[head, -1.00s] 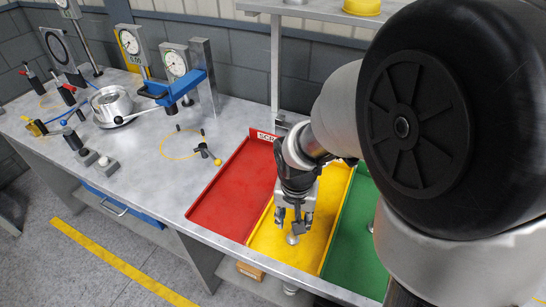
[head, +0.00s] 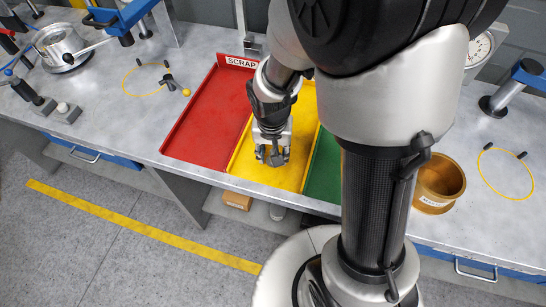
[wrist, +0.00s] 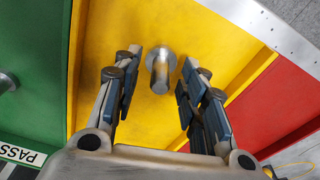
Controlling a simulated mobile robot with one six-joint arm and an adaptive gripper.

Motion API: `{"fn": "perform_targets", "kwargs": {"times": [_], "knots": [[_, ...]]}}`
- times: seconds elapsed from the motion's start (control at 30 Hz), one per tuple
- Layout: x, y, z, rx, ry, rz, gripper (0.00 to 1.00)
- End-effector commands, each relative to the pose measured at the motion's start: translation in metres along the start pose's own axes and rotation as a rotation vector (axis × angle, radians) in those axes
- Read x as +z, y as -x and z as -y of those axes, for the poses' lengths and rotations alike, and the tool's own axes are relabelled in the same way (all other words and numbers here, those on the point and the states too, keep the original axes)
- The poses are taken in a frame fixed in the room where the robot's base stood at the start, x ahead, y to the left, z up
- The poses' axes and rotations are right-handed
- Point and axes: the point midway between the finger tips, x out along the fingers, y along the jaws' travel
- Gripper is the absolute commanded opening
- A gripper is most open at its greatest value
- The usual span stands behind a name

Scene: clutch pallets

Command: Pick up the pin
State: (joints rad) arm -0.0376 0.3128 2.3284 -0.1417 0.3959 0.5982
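The pin (wrist: 160,74) is a small grey metal piece with a round flange and a cylindrical shank. It stands in the yellow tray (wrist: 213,50), seen in the wrist view. My gripper (wrist: 160,66) is open, with one finger on each side of the pin and visible gaps between. In the head view my gripper (head: 272,155) points down over the front part of the yellow tray (head: 293,178); the pin cannot be made out there, hidden by the fingers.
The red tray (head: 205,120) marked SCRAP lies left of the yellow one, the green tray (head: 322,172) right. A metal part (wrist: 6,83) shows at the green tray's edge of view. A brass pot (head: 438,183) stands on the bench farther right.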

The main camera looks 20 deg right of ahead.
Motion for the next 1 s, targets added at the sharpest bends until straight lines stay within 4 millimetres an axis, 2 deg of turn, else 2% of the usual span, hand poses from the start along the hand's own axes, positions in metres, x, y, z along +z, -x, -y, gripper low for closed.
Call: {"fn": "perform_targets", "kwargs": {"times": [0.07,0.53,1.0], "knots": [[0.0000,0.0002,0.0000,0.000,0.000,0.000,0.32],[0.0000,0.0002,0.0000,0.000,0.001,0.000,0.00],[-0.0004,0.0017,0.0002,0.000,0.001,-0.001,0.00]]}}
